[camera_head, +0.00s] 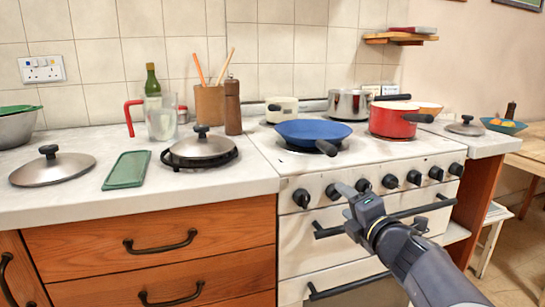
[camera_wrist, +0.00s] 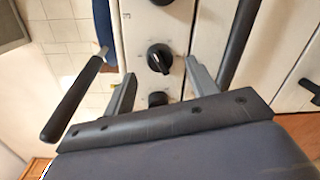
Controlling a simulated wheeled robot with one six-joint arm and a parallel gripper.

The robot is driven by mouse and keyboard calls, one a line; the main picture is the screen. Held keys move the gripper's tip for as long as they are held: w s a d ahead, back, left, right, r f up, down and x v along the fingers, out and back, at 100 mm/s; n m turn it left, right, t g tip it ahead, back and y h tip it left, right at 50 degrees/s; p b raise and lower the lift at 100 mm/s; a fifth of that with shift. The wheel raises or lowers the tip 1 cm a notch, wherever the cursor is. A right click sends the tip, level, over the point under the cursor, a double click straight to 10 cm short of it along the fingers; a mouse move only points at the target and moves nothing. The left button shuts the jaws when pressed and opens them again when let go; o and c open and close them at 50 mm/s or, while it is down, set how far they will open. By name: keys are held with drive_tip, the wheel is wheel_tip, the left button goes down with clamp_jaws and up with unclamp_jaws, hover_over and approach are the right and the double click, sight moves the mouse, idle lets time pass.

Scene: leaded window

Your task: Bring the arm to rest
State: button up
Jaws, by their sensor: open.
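My gripper (camera_head: 352,188) is at the end of my arm, which reaches in from the lower right in the head view. It is in front of the white stove's (camera_head: 320,254) control panel. In the wrist view my gripper (camera_wrist: 160,67) shows two fingers spread apart with nothing held between them. A black knob (camera_wrist: 160,58) appears in the gap between the fingers; whether they touch the panel I cannot tell.
A blue pan (camera_head: 312,131) and a red pot (camera_head: 392,121) stand on the stove, handles sticking out. An oven door handle (camera_head: 330,231) runs close to my gripper. Wooden drawers (camera_head: 160,240) are at left. Open floor (camera_head: 515,265) shows at the right.

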sight(340, 196)
drive_tip(key=p+v, duration=0.2)
drive_tip(key=v, duration=0.6)
drive_tip(key=b+x, duration=0.4)
drive_tip(key=x, duration=0.7)
drive_tip(key=shift+w+a+f, duration=0.1)
drive_tip(key=shift+w+f, duration=0.1)
drive_tip(key=shift+w+r+m+p, duration=0.1)
drive_tip(key=shift+r+m+p, duration=0.3)
drive_tip(key=shift+p, duration=0.5)
drive_tip(key=shift+m+p, duration=0.45)
drive_tip(key=shift+m, duration=0.05)
drive_tip(key=m+p, duration=0.3)
drive_tip(key=m, duration=0.1)
drive_tip(key=shift+y, duration=0.3)
drive_tip(key=m+p, duration=0.4)
drive_tip(key=shift+m+p, duration=0.4)
drive_tip(key=m+y+p, duration=0.1)
drive_tip(key=m+p, duration=0.5)
drive_tip(key=shift+d, duration=0.2)
drive_tip(key=m+p, duration=0.3)
drive_tip(key=shift+f+m, duration=0.1)
drive_tip(key=shift+m, duration=0.3)
drive_tip(key=shift+f+m+p, duration=0.15)
drive_tip(key=shift+m+p, duration=0.55)
drive_tip(key=shift+p, duration=0.05)
